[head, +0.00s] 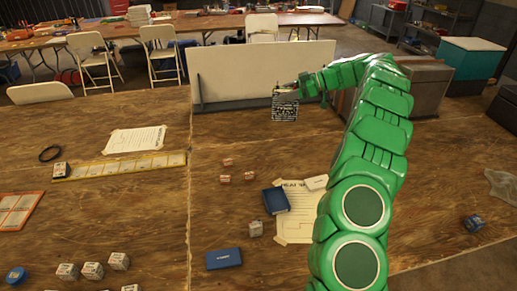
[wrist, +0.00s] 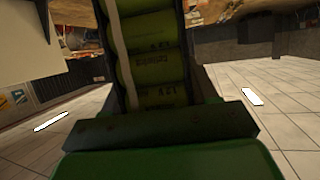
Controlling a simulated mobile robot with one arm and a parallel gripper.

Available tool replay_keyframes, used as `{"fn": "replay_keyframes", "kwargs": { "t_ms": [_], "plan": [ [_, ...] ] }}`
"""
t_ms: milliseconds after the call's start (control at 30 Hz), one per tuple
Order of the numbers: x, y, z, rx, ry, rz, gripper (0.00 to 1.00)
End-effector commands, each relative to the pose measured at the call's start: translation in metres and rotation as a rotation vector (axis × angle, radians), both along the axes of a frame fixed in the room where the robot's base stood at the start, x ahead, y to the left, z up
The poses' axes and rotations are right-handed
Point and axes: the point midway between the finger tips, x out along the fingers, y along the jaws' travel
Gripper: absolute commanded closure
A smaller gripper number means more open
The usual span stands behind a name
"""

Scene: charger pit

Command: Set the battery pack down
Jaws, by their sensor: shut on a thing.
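The battery pack (wrist: 150,65) fills the upper middle of the wrist view. It shows a row of shaded green cells with printed lettering and a pale strip down one side. My gripper (head: 287,89) is shut on it, at the end of my green arm. In the head view the pack (head: 285,108) looks like a small dark block with pale markings below my gripper, in front of the white board. I cannot tell whether its lower edge touches the table. The jaw tips are hard to make out.
The white board (head: 240,70) stands upright on the wooden table (head: 230,140). A brown box (head: 428,90) is to the right.

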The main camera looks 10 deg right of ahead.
Motion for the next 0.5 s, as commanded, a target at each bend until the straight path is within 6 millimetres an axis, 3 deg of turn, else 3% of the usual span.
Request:
{"fn": "replay_keyframes", "kwargs": {
  "t_ms": [233,500],
  "plan": [
    [-0.004,-0.002,-0.004,0.002,-0.004,-0.016,1.0],
    [-0.022,-0.004,-0.032,0.005,0.0,-0.051,1.0]
  ]
}}
